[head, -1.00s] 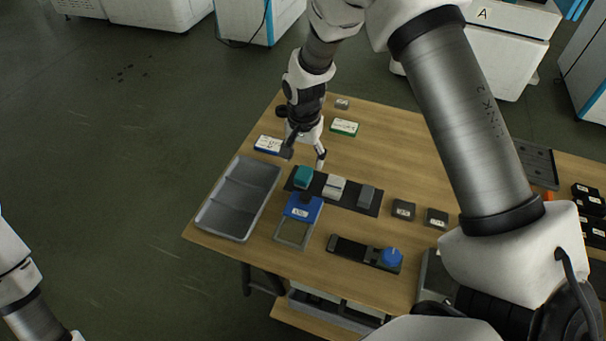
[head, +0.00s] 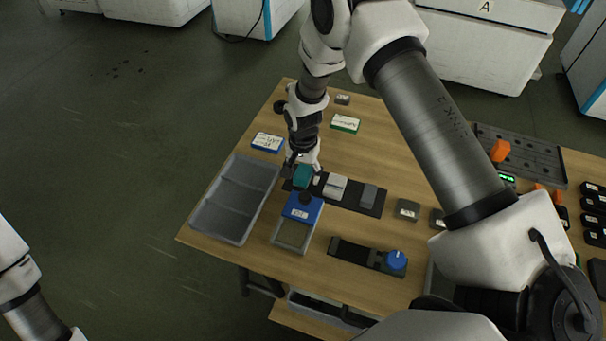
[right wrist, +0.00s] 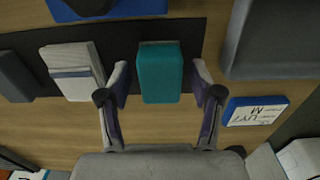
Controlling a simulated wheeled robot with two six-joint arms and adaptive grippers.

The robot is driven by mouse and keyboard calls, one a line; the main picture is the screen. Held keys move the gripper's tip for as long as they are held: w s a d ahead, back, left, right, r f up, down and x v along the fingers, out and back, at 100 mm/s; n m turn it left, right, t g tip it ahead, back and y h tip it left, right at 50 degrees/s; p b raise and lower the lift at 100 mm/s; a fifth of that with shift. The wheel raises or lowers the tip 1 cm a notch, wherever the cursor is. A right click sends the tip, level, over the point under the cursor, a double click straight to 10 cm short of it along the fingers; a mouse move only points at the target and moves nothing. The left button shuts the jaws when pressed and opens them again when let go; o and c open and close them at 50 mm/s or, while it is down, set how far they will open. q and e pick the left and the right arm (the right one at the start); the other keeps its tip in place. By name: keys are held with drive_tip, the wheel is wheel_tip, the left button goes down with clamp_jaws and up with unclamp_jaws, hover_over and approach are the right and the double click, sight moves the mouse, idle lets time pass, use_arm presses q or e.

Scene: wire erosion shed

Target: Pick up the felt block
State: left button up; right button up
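A teal block (head: 303,176), which looks like the felt block, stands at the left end of a dark mat (head: 356,201) on the wooden table. My right gripper (head: 304,168) is right at it, reaching down from behind. In the right wrist view the teal block (right wrist: 160,72) is between the two open fingers (right wrist: 160,84), with a gap on each side. A white-and-grey layered block (head: 335,187) and a dark grey block (head: 369,195) share the mat. My left gripper is out of view; only part of the left arm shows at the lower left.
A grey compartment tray (head: 235,199) lies left of the mat. A blue-topped item (head: 302,208) stands just in front of the teal block. A dark fixture with a blue knob (head: 396,260) is further right. Blue (head: 267,142) and green (head: 345,123) labelled cards lie behind.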

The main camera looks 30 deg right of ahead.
sight(303, 171)
drive_tip(key=c, duration=0.8)
wheel_tip(303, 171, up, 10)
drive_tip(key=shift+f+b, duration=0.1)
drive_tip(key=shift+b, duration=0.6)
drive_tip(key=o, duration=0.5)
drive_tip(key=shift+w, duration=0.1)
drive_tip(key=c, duration=0.4)
